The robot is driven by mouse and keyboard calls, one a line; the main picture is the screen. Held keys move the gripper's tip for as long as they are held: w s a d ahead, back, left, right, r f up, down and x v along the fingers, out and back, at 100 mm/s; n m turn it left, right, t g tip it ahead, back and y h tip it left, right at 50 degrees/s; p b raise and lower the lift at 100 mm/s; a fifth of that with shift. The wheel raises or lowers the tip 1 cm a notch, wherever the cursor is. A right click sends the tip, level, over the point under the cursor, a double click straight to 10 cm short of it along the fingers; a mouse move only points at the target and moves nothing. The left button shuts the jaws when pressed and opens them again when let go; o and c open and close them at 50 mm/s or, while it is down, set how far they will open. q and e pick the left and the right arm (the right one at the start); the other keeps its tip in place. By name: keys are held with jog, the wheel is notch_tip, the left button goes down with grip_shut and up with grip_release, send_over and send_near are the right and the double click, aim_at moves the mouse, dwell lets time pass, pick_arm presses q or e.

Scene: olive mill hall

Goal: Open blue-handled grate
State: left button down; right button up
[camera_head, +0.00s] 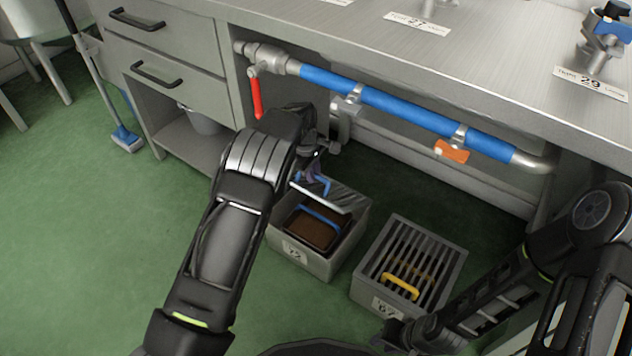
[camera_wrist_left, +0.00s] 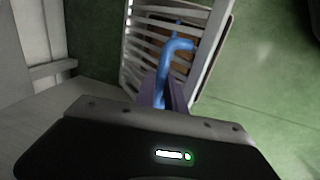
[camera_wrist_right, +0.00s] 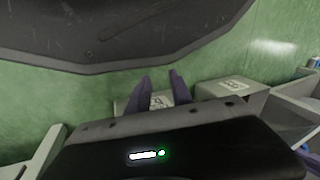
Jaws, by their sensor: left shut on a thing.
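The blue-handled grate (camera_head: 338,197) is tilted up over a grey box (camera_head: 333,262) labelled 72. The box's brown inside and a blue curved bar (camera_head: 322,217) within it show below the raised grate. My left gripper (camera_head: 316,164) is shut on the grate's blue handle (camera_head: 317,185). In the left wrist view, the blue handle (camera_wrist_left: 177,46) sits between the fingers (camera_wrist_left: 163,92), with the slatted grate (camera_wrist_left: 158,22) behind it. My right gripper (camera_wrist_right: 161,82) is open and empty in the right wrist view, with its fingertips apart.
A second grey box (camera_head: 358,288) with a closed, yellow-handled grate (camera_head: 410,262) stands to the right.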

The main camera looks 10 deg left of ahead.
jog(key=shift+w+f, duration=0.15)
jog(key=shift+f, duration=0.2)
jog(key=shift+c, duration=0.6)
jog(key=w+f+g, duration=0.1)
jog(key=w+a+f+m+g+y, duration=0.1)
jog(key=f+g, duration=0.1)
jog(key=w+a+f+g, duration=0.1)
jog(key=f, duration=0.1)
jog(key=shift+w+a+f+m+g, duration=0.1)
jog(key=shift+a+f+m+g, duration=0.1)
jog(key=shift+m+g, duration=0.15)
grip_shut()
jog(key=w+a+r+m+y, duration=0.2)
jog(key=w+a+m+y, duration=0.1)
jog(key=a+m+y, duration=0.25)
jog(key=w+a+r+m+y, duration=0.2)
jog(key=a+r+m+y, duration=0.15)
jog(key=a+m, duration=0.25)
jog(key=w+r+m+t+y, duration=0.1)
jog(key=w+r+m+t, duration=0.1)
jog(key=w+m+t, duration=0.5)
jog(key=w+d+r+m+t+y, duration=0.1)
jog(key=w+r+m+t+y, duration=0.1)
jog(key=w+m+t, duration=0.5)
jog(key=w+m, duration=0.2)
jog(key=m, duration=0.1)
jog(key=shift+w+d+r+y, duration=0.15)
jog(key=shift+d+r+y, duration=0.15)
jog(key=shift+r, duration=0.1)
